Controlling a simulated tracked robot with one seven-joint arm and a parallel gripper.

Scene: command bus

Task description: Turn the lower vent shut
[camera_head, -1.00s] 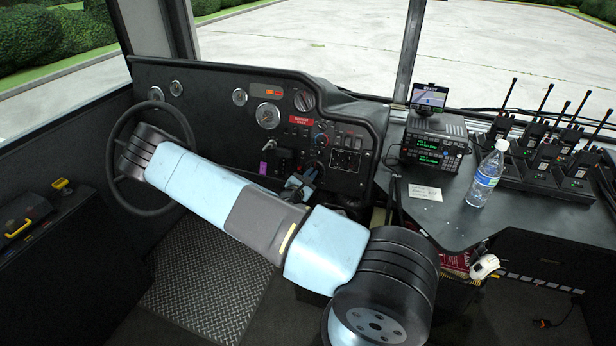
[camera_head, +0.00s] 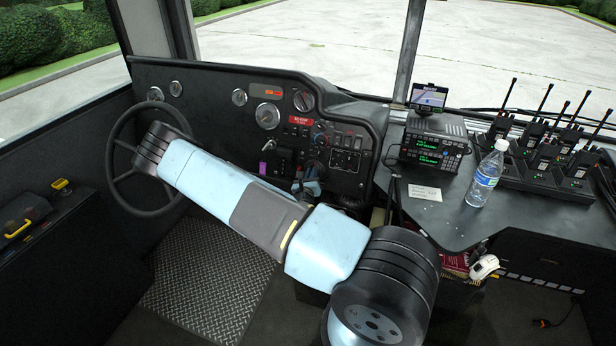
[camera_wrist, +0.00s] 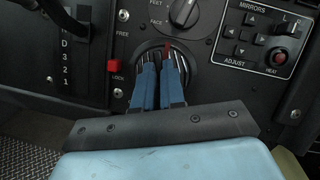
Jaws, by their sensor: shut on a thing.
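In the head view my gripper (camera_head: 308,180) is at the dash, below the small dials, and the vent is mostly hidden.
Mirror controls (camera_wrist: 262,38) are to the right. The steering wheel (camera_head: 112,150) is further left.

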